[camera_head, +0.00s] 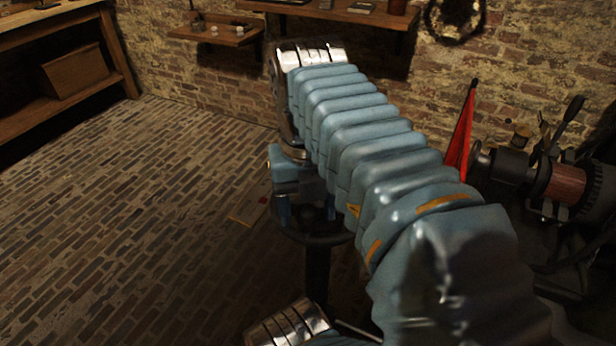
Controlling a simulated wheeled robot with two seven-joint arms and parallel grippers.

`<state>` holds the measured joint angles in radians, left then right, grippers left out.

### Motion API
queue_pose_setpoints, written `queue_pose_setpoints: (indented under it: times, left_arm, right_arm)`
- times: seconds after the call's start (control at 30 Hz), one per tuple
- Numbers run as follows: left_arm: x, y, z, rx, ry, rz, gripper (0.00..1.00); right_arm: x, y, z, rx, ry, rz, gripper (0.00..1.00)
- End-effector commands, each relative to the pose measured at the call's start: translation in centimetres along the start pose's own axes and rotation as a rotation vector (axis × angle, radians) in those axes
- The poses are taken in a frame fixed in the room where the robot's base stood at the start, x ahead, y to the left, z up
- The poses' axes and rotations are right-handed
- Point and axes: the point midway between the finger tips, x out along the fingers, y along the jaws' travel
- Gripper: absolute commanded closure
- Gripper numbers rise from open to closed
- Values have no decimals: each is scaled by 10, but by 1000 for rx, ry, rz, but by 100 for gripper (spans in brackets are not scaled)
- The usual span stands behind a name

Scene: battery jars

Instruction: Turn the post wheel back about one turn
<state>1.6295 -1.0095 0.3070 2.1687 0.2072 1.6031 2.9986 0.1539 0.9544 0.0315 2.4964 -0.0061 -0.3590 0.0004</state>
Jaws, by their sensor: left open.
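A dark round wheel (338,239) sits on top of a dark upright post (317,280) near the middle of the view. My left arm's ribbed blue-grey sleeve crosses in front and hides the right part of the wheel. My left gripper (306,212) points down at the wheel from above, with its blue and black body over the rim. It is open. Its fingertips are hard to make out against the dark wheel, and I cannot tell whether they touch it. My right gripper is not in view.
A machine with a copper-coloured coil (566,188) stands at the right, beside a red cone-shaped piece (462,135). A wooden bench (110,62) is at the left. A small wall shelf (213,36) is at the back. The brick floor at the left is clear.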

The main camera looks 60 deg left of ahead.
Motion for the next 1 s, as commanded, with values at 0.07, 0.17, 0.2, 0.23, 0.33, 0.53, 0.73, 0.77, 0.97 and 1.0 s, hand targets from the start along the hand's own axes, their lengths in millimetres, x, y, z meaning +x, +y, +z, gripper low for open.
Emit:
queue_pose_setpoints:
  times: [0.07, 0.17, 0.2, 0.23, 0.33, 0.53, 0.73, 0.77, 0.97, 1.0]
  left_arm:
    - [-15, 0, 1, -1, -3, 0, 40]
    - [-37, 0, 1, -1, -3, 1, 40]
    - [-47, 0, 1, -1, -3, 1, 40]
    - [-55, 0, 1, -1, -3, 1, 40]
    - [-80, 0, 1, 0, -3, 1, 40]
    - [-116, 0, 1, -1, -2, 0, 40]
    - [-129, -1, 0, 0, 0, 0, 40]
    - [-130, -1, 0, 0, 0, 0, 40]
    - [-130, -1, 0, 0, 0, 0, 40]
    - [-130, -1, 0, 0, 0, 0, 40]
  right_arm:
    - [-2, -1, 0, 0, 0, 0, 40]
    - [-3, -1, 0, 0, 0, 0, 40]
    - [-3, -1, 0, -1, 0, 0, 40]
    - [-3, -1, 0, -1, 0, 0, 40]
    - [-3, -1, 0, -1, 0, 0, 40]
    - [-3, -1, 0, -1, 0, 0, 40]
    - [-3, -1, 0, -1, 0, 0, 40]
    - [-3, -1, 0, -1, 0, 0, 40]
    - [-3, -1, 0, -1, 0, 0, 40]
    - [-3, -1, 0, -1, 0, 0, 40]
